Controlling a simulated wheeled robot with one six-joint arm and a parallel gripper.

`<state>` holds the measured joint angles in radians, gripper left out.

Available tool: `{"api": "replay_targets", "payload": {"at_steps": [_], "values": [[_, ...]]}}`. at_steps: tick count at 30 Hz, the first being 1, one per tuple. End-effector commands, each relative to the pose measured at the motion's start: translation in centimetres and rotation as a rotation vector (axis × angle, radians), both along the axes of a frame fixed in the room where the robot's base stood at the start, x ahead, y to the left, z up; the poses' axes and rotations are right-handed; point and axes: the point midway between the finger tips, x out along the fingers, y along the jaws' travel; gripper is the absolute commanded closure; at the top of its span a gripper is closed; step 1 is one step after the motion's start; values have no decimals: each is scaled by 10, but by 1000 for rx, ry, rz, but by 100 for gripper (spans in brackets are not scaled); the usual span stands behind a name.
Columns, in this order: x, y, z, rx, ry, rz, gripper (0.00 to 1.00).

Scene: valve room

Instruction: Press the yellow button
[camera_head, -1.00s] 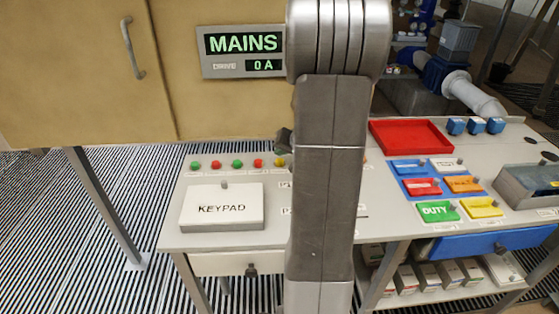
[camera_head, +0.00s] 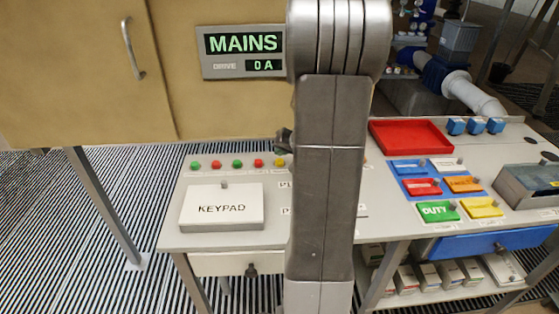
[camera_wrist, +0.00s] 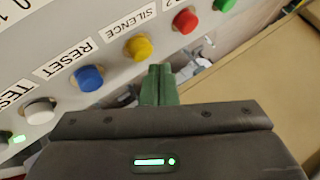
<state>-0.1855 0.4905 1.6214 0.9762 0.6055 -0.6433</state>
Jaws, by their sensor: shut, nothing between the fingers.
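The yellow button (camera_wrist: 139,47) is a round dome on the light grey panel in the wrist view, beside the label SILENCE. In the head view the yellow button (camera_head: 280,162) shows at the end of a row of buttons, partly hidden by my arm. My gripper (camera_wrist: 160,72) is shut and empty. Its green fingertips appear just below and right of the yellow button in the wrist view, and I cannot tell whether they touch it. In the head view only a dark bit of my gripper (camera_head: 284,138) shows beside the arm, above the button.
A blue button (camera_wrist: 88,78) by RESET and a red button (camera_wrist: 185,21) flank the yellow one; a white button (camera_wrist: 40,110) is by TEST. The keypad box (camera_head: 222,207) stands in front of the row. A red tray (camera_head: 410,137) lies to the right.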

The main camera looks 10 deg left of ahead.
Motion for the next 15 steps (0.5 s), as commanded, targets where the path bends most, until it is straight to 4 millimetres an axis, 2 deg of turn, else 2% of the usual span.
{"api": "replay_targets", "payload": {"at_steps": [15], "values": [[0,0,-9,0,0,0,100]]}}
